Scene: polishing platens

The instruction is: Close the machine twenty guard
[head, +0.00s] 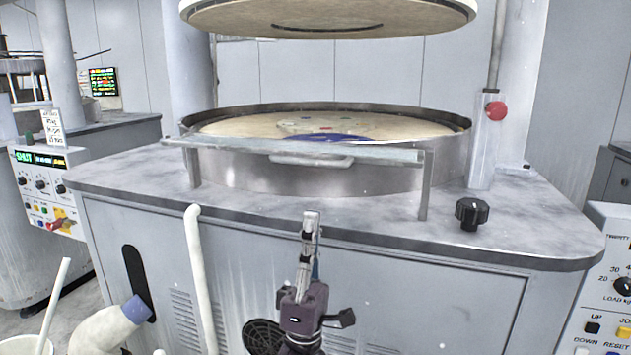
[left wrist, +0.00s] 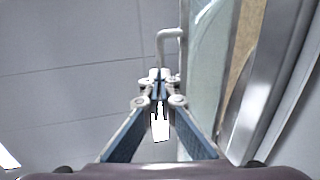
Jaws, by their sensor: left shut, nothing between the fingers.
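The machine guard (head: 390,155) is a flat, pale, glassy strip on two metal posts, running across the front of the round platen basin. A white bar handle (head: 312,160) is on its front side. In the left wrist view the guard (left wrist: 205,60) runs lengthwise on the right, and the handle (left wrist: 168,36) is just beyond my fingertips. My left gripper (head: 311,214) is shut and empty, pointing up in front of the machine, below the handle in the picture. It also shows in the left wrist view (left wrist: 158,74); I cannot tell whether it touches the handle. My right gripper is not in view.
The platen basin (head: 330,178) is open, with a round upper plate (head: 330,18) raised above it. A black knob (head: 471,213) and red button (head: 496,110) are on the right. A pale pipe (head: 200,270) stands left of my gripper. Control panels flank the machine.

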